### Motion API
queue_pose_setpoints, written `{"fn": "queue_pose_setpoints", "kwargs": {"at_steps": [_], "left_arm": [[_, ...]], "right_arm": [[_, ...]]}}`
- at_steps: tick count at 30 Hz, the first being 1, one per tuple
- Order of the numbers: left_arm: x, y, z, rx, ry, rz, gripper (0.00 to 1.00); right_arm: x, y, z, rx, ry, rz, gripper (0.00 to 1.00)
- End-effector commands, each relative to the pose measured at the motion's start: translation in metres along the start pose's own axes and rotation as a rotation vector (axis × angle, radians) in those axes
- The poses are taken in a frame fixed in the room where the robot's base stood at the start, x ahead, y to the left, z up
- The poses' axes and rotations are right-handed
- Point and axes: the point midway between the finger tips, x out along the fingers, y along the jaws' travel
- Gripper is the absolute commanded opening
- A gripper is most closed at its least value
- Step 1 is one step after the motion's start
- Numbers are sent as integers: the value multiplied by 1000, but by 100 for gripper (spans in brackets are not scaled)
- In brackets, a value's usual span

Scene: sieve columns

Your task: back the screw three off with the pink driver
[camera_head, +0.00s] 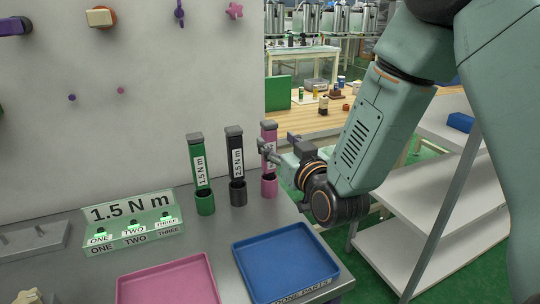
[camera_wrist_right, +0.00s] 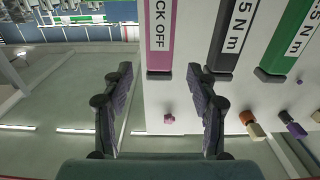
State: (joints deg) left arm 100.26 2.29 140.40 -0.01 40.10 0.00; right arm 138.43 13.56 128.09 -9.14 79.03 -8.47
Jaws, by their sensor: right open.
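The pink driver (camera_head: 269,131) stands upright in a pink holder (camera_head: 269,185), at the right end of a row of drivers. In the wrist view the pink driver (camera_wrist_right: 160,40) shows a label ending in "CK OFF". My right gripper (camera_head: 264,150) is at the pink driver and partly hides it. In the wrist view its open fingers (camera_wrist_right: 160,75) lie either side of the driver's line; contact cannot be told. Screw three (camera_head: 166,219) is at the right end of the green block (camera_head: 130,208) marked "1.5 N m". My left gripper is not in view.
A green driver (camera_head: 197,155) marked 1.5 N m and a black driver (camera_head: 235,150) marked 2.5 N m stand left of the pink one. A pink tray (camera_head: 170,264) and a blue tray (camera_head: 285,239) lie in front. A grey wall rises behind.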

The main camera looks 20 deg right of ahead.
Motion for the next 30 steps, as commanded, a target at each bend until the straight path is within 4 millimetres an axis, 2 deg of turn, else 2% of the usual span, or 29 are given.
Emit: {"fn": "queue_pose_setpoints", "kwargs": {"at_steps": [10,14,21,30], "left_arm": [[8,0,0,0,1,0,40],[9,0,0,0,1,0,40],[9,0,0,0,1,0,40],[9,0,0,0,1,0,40]], "right_arm": [[47,2,-4,-2,1,0,58],[55,2,-5,0,0,0,58],[56,2,-5,0,-1,0,58],[56,2,-5,0,-1,0,32]]}}
